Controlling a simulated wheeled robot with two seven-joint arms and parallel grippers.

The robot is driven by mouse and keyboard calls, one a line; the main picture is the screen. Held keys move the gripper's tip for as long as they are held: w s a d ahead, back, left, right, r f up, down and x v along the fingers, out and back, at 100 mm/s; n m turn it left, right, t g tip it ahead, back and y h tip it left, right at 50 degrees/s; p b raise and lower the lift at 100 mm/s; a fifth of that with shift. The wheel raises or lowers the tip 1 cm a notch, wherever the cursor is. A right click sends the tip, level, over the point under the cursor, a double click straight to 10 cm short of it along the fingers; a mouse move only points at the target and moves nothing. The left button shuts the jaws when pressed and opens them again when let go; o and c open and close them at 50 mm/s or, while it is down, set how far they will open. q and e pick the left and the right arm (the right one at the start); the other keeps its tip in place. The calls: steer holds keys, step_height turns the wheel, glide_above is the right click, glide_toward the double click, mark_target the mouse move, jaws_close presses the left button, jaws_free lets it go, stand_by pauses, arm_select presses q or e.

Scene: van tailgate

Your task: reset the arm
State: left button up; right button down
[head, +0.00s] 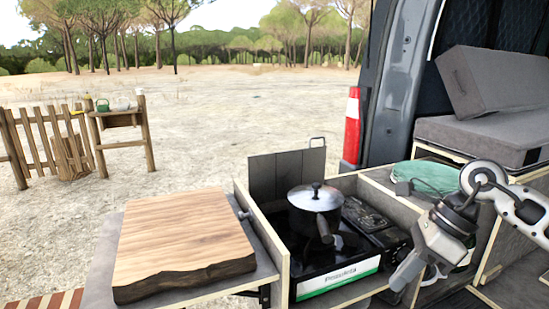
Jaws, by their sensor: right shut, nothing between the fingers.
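My right arm comes in from the right edge over the van's tailgate kitchen. My right gripper (406,277) points down and to the left beside the camping stove. It is shut and empty, and it holds nothing. My left gripper is not in view.
A lidded pot (315,198) sits on the black camping stove (312,282) in the drawer box. A thick wooden board (185,238) lies on the grey side shelf (92,285) at the left. A green item (428,177) lies behind my right arm. Grey cushions (480,133) are in the van.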

steer(key=s+a+m+t+y, duration=0.1)
steer(key=s+a+m+y, duration=0.2)
steer(key=a+m+y, duration=0.35)
steer(key=s+a+m+t+y, duration=0.1)
steer(key=s+a+m+y, duration=0.15)
steer(key=a+y, duration=0.7)
steer(key=d+f+m+t+h, duration=0.2)
steer(key=f+m+t+h, duration=0.25)
steer(key=m, duration=0.55)
steer(key=w+d+f+m+t+h, duration=0.15)
steer(key=f+m+t+h, duration=0.3)
steer(key=m, duration=0.45)
steer(key=d+f+m+t+h, duration=0.25)
steer(key=m+t+h, duration=0.3)
steer(key=m, duration=0.45)
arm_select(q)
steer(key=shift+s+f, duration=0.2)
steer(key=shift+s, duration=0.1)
arm_select(e)
steer(key=s+d+f+m+g+h, duration=0.3)
steer(key=s+f+m+g, duration=0.3)
steer(key=s+f, duration=0.6)
step_height(320, 180, down, 2)
steer(key=shift+f+m+h, duration=0.1)
steer(key=shift+m+h, duration=0.45)
steer(key=shift+m, duration=0.65)
